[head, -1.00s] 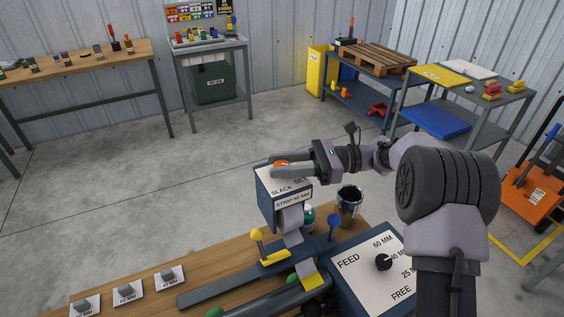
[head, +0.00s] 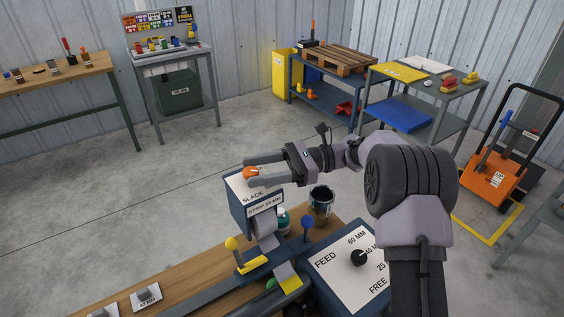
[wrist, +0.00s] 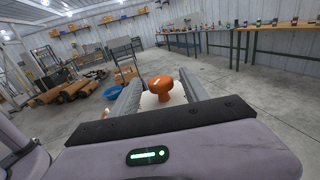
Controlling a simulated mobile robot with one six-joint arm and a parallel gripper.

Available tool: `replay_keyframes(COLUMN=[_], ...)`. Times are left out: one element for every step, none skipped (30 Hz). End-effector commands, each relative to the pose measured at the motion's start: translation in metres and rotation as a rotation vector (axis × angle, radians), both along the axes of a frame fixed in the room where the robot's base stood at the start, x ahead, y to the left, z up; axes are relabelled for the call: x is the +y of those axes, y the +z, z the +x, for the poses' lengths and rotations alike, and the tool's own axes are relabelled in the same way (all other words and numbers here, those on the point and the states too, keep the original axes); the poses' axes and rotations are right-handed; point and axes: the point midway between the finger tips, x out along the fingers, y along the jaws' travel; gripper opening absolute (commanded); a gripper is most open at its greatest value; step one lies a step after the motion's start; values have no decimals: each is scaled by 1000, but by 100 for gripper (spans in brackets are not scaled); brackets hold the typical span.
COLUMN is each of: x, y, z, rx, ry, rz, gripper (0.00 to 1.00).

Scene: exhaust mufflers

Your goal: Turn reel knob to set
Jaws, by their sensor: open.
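The reel knob (head: 250,172) is orange and sits on top of the blue reel box, whose white label reads SLACK and STRIP 50 MM (head: 265,206). The knob also shows in the wrist view (wrist: 160,86), with a mushroom-like head and a pale mark. My gripper (head: 262,172) is over the box top with its fingers level. In the wrist view its open fingers (wrist: 158,95) lie on either side of the knob, with a gap showing beside the knob. I cannot tell whether either finger touches it. Part of the label is hidden by my gripper.
Beside the reel stand a dark can (head: 321,203), a yellow-knobbed lever (head: 232,243) and a blue-knobbed lever (head: 306,222). A FEED panel with a black knob (head: 358,258) is to the right. The wooden bench (head: 190,277) runs left. Open floor lies behind.

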Motion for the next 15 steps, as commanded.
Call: replay_keyframes(x=[-12,-20,-31,-40,-49,-61,-71,-81,-94,-104,-114,-127,-127,-129,-133], y=[3,3,4,4,4,4,4,4,4,4,4,5,11,13,14], z=[5,8,12,15,18,22,26,29,34,37,41,45,46,47,49], rx=[1,1,1,1,0,0,1,0,1,1,1,1,2,3,2], ry=[-5,-4,-5,-5,-5,-5,-6,-5,-6,-5,-5,-7,-3,-2,-1], rz=[0,0,0,0,0,0,-1,0,0,0,0,0,0,1,-1], gripper=[54,54,54,54,54,54,54,54,54,54,54,54,54,54,54])
